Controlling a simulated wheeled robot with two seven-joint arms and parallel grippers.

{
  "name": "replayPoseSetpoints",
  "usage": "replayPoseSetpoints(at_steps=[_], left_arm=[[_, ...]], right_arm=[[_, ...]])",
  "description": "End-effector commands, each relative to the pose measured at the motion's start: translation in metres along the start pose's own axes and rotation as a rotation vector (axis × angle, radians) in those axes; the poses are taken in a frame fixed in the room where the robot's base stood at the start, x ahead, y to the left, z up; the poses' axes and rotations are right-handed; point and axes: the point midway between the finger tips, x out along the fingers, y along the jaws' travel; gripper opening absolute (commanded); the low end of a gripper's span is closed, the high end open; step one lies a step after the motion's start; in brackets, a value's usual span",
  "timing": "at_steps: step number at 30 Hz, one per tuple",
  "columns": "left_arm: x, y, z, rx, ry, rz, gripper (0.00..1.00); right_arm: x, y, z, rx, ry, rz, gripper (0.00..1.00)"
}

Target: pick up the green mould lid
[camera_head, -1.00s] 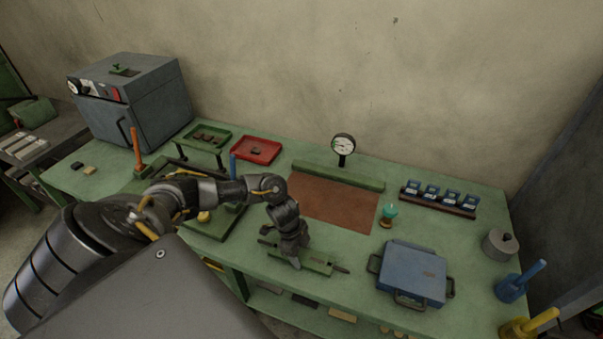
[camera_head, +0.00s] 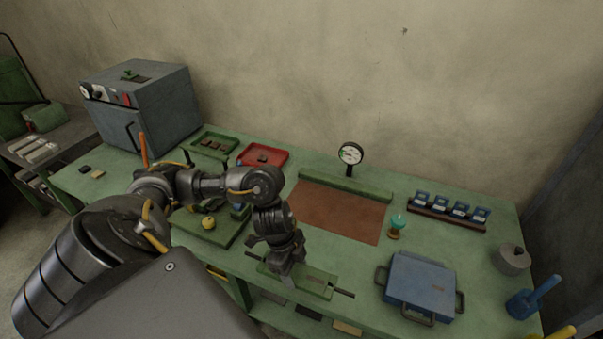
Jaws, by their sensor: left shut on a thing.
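The green mould lid (camera_head: 318,283) is a flat green plate with dark rod-like handles at its ends, at the front edge of the bench in the head view. My left gripper (camera_head: 287,272) points down over its left half and is shut on it. The lid looks slightly raised above the bench, though the gap beneath it cannot be seen clearly. The gripper hides part of the lid's middle and left side. My right gripper is not in view.
A blue case (camera_head: 420,284) with handles sits to the right of the lid. A brown sheet (camera_head: 335,212) lies behind it, with a dial gauge (camera_head: 350,154) further back. A green cup-like item (camera_head: 397,222) stands right of the sheet. A grey oven (camera_head: 145,105) stands at the back left.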

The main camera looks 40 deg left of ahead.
Motion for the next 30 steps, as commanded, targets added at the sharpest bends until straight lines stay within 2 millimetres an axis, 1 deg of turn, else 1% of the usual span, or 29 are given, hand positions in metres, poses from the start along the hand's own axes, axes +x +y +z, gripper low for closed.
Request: replayPoseSetpoints(at_steps=[3,6,9,13,23,26,30], left_arm=[[-0.009,0.019,-0.004,0.005,0.002,-0.002,0.1],[-0.015,0.032,-0.007,0.003,0.002,-0.003,0.1],[-0.019,0.041,-0.009,0.002,0.002,-0.002,0.1],[-0.021,0.048,-0.01,0.0,0.002,-0.001,0.1],[-0.022,0.049,-0.01,-0.001,0.002,-0.002,0.1],[-0.023,0.044,-0.012,0.0,0.002,-0.004,0.1],[-0.029,0.029,-0.021,0.002,0.004,-0.008,0.1]], right_arm=[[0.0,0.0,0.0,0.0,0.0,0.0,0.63],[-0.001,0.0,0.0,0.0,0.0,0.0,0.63],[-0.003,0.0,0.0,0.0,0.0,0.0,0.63],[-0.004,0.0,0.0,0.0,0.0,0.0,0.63],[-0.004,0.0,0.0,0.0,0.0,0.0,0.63],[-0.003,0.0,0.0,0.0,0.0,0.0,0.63],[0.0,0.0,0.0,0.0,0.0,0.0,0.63]])
